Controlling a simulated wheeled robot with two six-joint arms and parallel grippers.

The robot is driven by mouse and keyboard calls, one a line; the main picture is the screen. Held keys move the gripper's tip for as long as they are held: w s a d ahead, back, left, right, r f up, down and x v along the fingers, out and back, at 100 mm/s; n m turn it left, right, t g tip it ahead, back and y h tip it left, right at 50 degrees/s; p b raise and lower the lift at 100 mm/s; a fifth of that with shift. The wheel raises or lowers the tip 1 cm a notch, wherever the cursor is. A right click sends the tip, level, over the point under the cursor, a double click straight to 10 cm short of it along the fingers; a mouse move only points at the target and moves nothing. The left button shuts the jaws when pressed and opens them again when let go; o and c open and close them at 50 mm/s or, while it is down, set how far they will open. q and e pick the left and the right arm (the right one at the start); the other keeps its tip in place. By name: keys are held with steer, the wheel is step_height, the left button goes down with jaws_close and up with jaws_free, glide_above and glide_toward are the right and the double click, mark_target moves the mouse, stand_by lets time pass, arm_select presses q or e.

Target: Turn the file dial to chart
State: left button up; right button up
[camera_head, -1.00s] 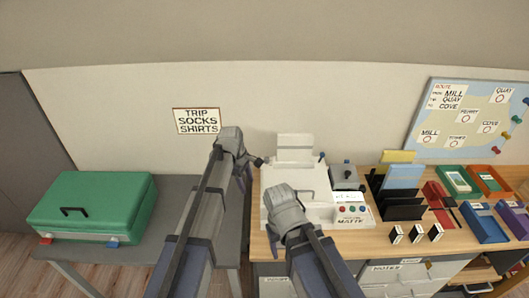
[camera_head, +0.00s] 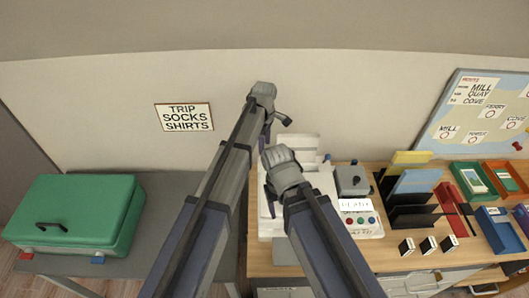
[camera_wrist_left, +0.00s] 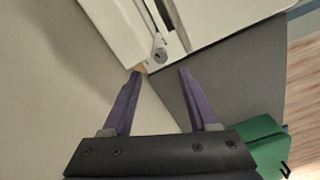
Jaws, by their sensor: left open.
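A white machine (camera_head: 325,188) stands on the wooden desk, with coloured buttons (camera_head: 358,219) and small labels too blurred to read surely. A small grey box with a dark knob (camera_head: 351,180) stands right behind it. I cannot tell which part is the file dial.
A green case (camera_head: 75,215) lies on the grey table (camera_head: 180,210) at left. A map board (camera_head: 480,110) hangs behind.

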arm_select(q)
steer(key=shift+s+f, duration=0.1)
steer(key=shift+s, duration=0.05)
step_height(320, 180, down, 8)
steer(key=b, duration=0.8)
steer(key=shift+r, duration=0.2)
jaws_close()
